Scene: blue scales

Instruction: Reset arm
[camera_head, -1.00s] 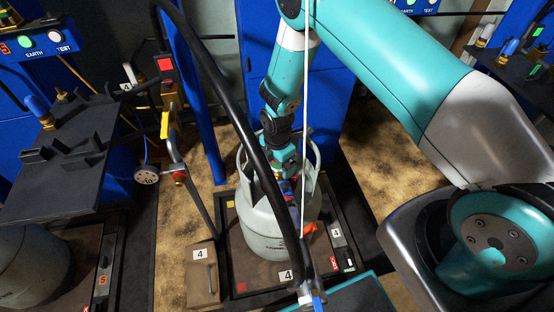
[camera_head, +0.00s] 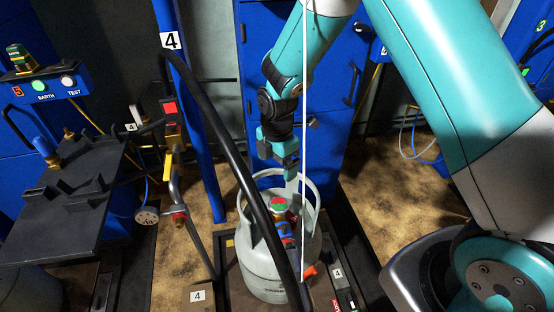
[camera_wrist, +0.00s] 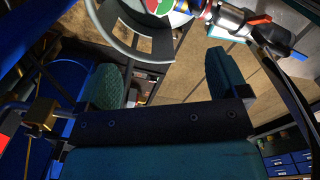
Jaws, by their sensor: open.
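My teal arm reaches down from the top of the head view. My gripper (camera_head: 279,160) hangs above the grey gas cylinder (camera_head: 258,267), near the back of its collar. The wrist view shows my gripper (camera_wrist: 166,80) open, with its two teal finger pads wide apart and nothing between them. The cylinder's red and green valve top (camera_head: 278,204) sits inside the collar, below and apart from the fingers. A connector with an orange lever (camera_head: 309,271) is at the valve, partly hidden by a black hose (camera_head: 232,164). Whether the connector is fully seated cannot be told.
The black hose and a thin white line (camera_head: 305,130) cross in front of the cylinder. A blue post (camera_head: 189,130) and a metal arm with a yellow handle (camera_head: 168,165) stand left. A dark shelf (camera_head: 72,215) is further left. Blue cabinets (camera_head: 345,135) stand behind.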

